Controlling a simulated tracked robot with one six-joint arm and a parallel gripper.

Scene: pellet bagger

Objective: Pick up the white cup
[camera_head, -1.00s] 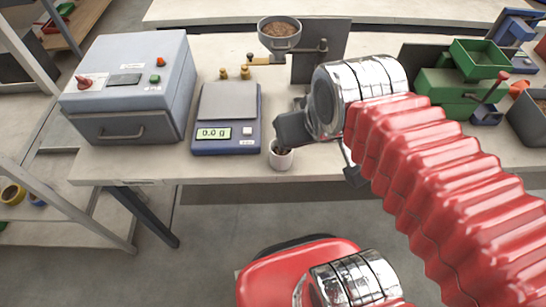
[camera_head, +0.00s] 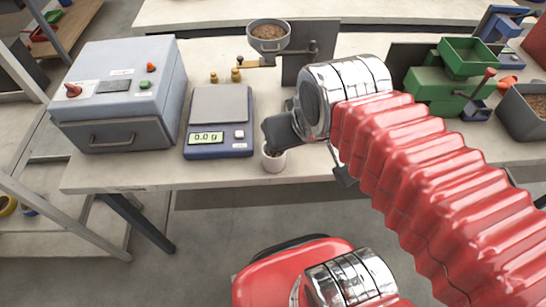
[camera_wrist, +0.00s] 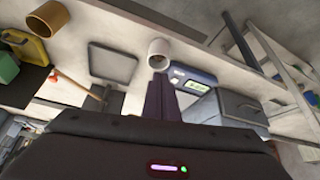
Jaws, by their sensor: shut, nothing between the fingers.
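The white cup (camera_head: 273,161) stands upright near the front edge of the bench, to the right of the scale (camera_head: 219,121). My gripper (camera_head: 271,149) reaches down to the cup's rim from above and behind it. Its fingers are shut together with nothing between them. In the head view the dark fingertips overlap the cup's mouth; I cannot tell whether they are inside it or just behind it. In the wrist view the white cup (camera_wrist: 160,50) shows just beyond the tips of the shut fingers (camera_wrist: 160,78).
A grey sealer box (camera_head: 120,95) stands left of the scale. Brass weights (camera_head: 236,75) and a pellet hopper (camera_head: 269,36) are behind. A green machine (camera_head: 450,85) and a grey bin (camera_head: 522,110) stand at the right.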

